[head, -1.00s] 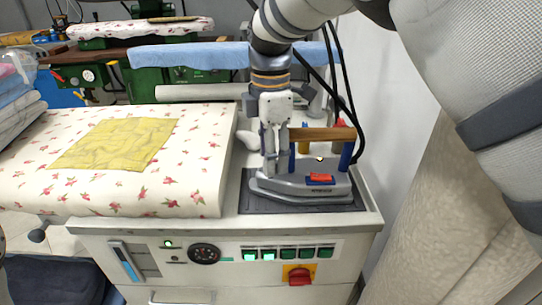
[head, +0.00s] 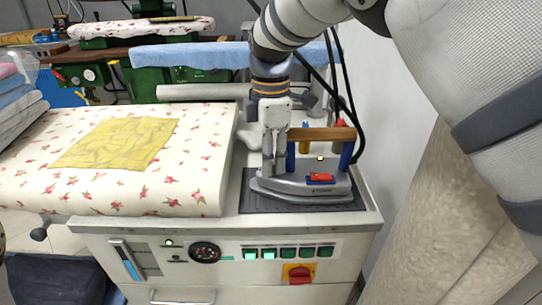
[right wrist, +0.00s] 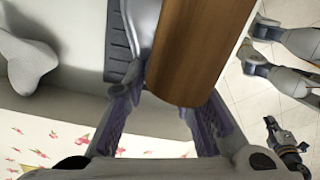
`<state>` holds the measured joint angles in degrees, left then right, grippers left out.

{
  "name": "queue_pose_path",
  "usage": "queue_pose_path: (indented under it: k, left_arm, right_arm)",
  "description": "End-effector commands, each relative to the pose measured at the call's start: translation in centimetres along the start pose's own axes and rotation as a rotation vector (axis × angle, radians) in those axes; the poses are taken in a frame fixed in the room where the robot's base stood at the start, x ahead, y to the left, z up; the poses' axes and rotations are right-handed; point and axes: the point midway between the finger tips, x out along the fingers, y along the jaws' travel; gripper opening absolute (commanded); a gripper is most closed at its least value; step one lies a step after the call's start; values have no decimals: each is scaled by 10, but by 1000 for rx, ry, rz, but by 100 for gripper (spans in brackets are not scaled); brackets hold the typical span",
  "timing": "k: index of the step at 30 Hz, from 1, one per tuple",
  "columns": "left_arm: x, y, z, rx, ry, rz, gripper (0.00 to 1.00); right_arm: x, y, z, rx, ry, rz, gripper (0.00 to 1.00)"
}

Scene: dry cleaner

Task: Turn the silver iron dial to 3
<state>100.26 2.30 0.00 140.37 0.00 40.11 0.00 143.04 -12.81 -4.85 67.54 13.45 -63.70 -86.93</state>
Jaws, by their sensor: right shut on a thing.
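The silver iron (head: 301,186) stands on a dark grey rest at the right end of the pressing table. It has a wooden handle (head: 322,134) on blue posts and a red switch on a blue base at its side. My right gripper (head: 271,172) points down at the handle's left end, its fingers reaching to the iron's body. In the right wrist view my right gripper (right wrist: 166,105) has its fingers apart, one on each side of the end of the wooden handle (right wrist: 193,55). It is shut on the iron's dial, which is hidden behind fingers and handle.
The padded table (head: 200,150) with a yellow cloth (head: 118,143) lies left of the iron. The front panel has a gauge (head: 205,252), green buttons and a red knob (head: 301,274). Black cords (head: 350,100) hang behind the iron, close to my arm. A white wall stands right.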

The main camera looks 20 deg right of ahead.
Motion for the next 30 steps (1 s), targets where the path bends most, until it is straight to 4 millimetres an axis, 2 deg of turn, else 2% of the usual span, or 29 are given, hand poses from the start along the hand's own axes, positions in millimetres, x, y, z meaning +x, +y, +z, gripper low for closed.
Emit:
queue_pose_path:
  k: [18, 30]
  left_arm:
    - [-11, 0, -7, 0, 34, 1, 0]
    - [-12, 0, -8, 0, 40, 2, 0]
  right_arm:
    - [0, -1, 0, 500, -1, -2, 0]
    - [0, -1, 0, 706, -1, -2, 0]
